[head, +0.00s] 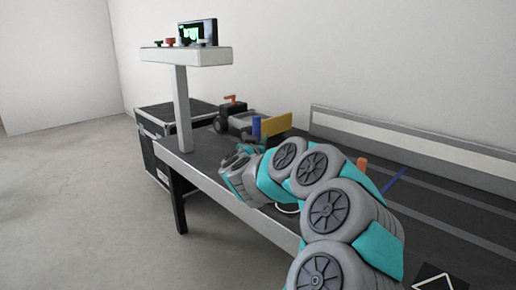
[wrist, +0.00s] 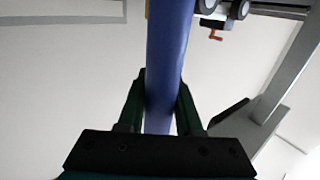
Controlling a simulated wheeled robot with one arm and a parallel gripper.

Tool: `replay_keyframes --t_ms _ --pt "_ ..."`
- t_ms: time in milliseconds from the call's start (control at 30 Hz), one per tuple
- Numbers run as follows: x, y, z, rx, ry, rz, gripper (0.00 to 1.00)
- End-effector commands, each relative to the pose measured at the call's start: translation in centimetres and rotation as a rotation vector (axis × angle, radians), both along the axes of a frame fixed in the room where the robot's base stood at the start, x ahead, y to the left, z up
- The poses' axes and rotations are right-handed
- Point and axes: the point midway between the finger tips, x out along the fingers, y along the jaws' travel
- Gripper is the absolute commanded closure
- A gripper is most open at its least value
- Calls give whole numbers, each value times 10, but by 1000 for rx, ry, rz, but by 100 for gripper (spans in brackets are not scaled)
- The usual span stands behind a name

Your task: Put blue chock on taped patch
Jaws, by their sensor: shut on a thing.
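The blue chock (wrist: 168,60) is a long blue bar between the two dark fingers of my gripper (wrist: 160,105) in the wrist view. The fingers are shut on it and it runs up out of the top of that picture. In the head view a short upright blue piece (head: 256,128) shows above the end of my arm; my arm hides the fingers there. I cannot clearly make out the taped patch. A dark square with white lines (head: 436,281) lies at the lower right of the bench, cut by the picture's edge.
The long dark bench (head: 440,215) has a raised back rail (head: 400,148). A small wheeled vehicle (head: 238,120) and a yellow plate (head: 277,124) stand beyond my gripper. An orange peg (head: 362,164) and a blue strip (head: 393,180) are right of my arm. A post (head: 183,110) carries a shelf.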

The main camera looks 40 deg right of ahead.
Motion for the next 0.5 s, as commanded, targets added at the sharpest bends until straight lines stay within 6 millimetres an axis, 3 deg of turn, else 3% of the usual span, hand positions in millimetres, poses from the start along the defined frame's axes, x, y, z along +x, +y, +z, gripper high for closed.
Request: replay_keyframes --t_ms 233,500 --pt "11 -5 -5 -1 1 -1 100" --pt "10 -5 -37 0 1 -2 100"
